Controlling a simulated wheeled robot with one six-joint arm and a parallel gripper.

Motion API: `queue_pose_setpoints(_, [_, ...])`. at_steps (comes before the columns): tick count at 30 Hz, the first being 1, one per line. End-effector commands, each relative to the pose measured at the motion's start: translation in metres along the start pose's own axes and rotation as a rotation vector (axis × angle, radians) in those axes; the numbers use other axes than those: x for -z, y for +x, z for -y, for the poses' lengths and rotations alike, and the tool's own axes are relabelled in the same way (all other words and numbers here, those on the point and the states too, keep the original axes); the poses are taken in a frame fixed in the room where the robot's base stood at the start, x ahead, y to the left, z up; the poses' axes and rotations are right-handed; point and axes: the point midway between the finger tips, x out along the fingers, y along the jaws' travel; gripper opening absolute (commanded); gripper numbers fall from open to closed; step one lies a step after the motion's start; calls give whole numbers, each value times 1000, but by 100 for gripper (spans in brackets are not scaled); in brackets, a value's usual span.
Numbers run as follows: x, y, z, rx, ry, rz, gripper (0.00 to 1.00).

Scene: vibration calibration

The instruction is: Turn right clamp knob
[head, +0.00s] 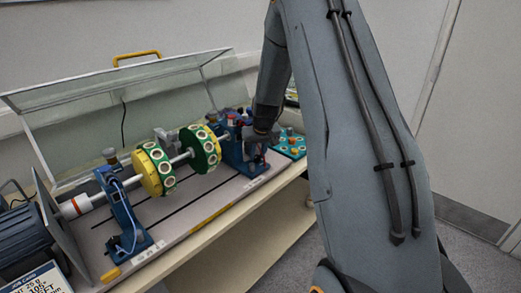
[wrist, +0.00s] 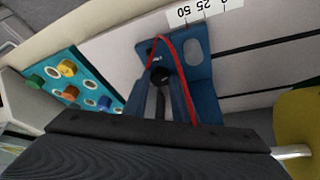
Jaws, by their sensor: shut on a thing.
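The right blue pedestal (head: 232,150) stands at the right end of the shaft; it shows in the wrist view too (wrist: 206,98). My gripper (head: 260,141) is at its right side, shut, with its fingers against the pedestal's side. The right clamp knob is covered by my gripper in the head view, and the grip itself is hard to make out. In the wrist view, a dark block of my gripper (wrist: 160,148) fills the bottom. Beyond it, a black round part (wrist: 160,75) sits low between the pedestal's blue sides, with a red cable (wrist: 188,80) looping around it.
The shaft carries a yellow disc (head: 148,176) and a green disc (head: 207,150). The left pedestal (head: 122,212) and a motor (head: 22,240) are at left. A raised clear cover (head: 120,80) stands behind. A teal tray (head: 291,149) with coloured pegs lies close to my gripper.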

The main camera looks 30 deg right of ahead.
Motion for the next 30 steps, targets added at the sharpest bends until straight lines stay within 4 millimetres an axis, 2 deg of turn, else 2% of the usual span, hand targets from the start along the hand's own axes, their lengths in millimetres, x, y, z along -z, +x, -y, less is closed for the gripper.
queue_pose_setpoints(1, [6,-4,1,-11,18,-12,2])
queue_pose_setpoints(13, [7,-2,3,-66,160,-14,2])
queue_pose_setpoints(30, [7,-2,4,-80,198,-14,2])
